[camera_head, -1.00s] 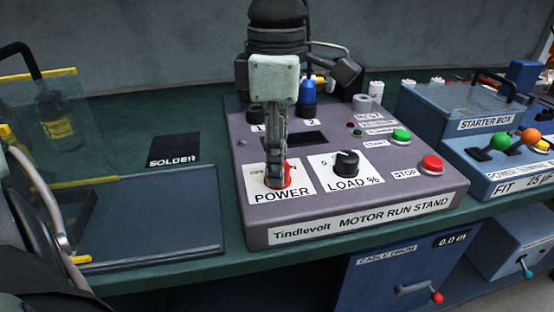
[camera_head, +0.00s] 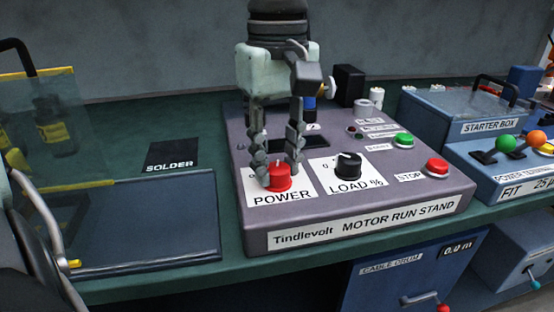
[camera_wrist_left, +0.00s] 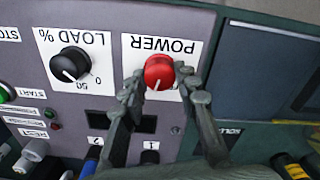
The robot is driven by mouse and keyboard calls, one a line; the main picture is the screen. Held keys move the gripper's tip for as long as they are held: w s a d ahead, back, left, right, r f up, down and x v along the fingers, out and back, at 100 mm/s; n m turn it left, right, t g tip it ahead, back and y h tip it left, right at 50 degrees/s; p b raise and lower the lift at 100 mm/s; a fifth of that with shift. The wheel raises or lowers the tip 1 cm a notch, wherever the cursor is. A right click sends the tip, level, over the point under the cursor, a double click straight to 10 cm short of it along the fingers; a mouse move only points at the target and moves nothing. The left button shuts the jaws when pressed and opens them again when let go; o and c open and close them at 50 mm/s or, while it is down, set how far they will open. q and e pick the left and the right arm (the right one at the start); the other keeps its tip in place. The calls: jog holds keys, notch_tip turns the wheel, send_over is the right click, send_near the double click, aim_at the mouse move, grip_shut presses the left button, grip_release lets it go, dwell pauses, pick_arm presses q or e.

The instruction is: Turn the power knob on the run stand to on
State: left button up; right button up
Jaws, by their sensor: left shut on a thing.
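The red power knob (camera_head: 278,178) sits on the white POWER label at the front left of the grey motor run stand (camera_head: 420,190). My left gripper (camera_head: 279,172) points down from above, one finger on each side of the knob, and is shut on it. In the left wrist view the red knob (camera_wrist_left: 159,71) lies between the fingertips (camera_wrist_left: 164,92), and its pale mark points toward the bottom of that picture. Part of the label's lettering beside the fingers is hidden. My right gripper is not in view.
The black load knob (camera_head: 348,164) is close to the right of the power knob. Green start (camera_head: 403,140) and red stop (camera_head: 437,167) buttons are farther right. A blue starter box (camera_head: 485,130) stands at the right.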

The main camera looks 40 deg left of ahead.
aim_at(278, 166)
pick_arm(q)
jog(key=m, duration=0.5)
jog(key=shift+m, duration=0.4)
dwell(0.3)
jog(key=o, duration=1.2)
jog(key=shift+c, duration=0.2)
jog(key=shift+r, duration=0.1)
notch_tip(278, 166, up, 12)
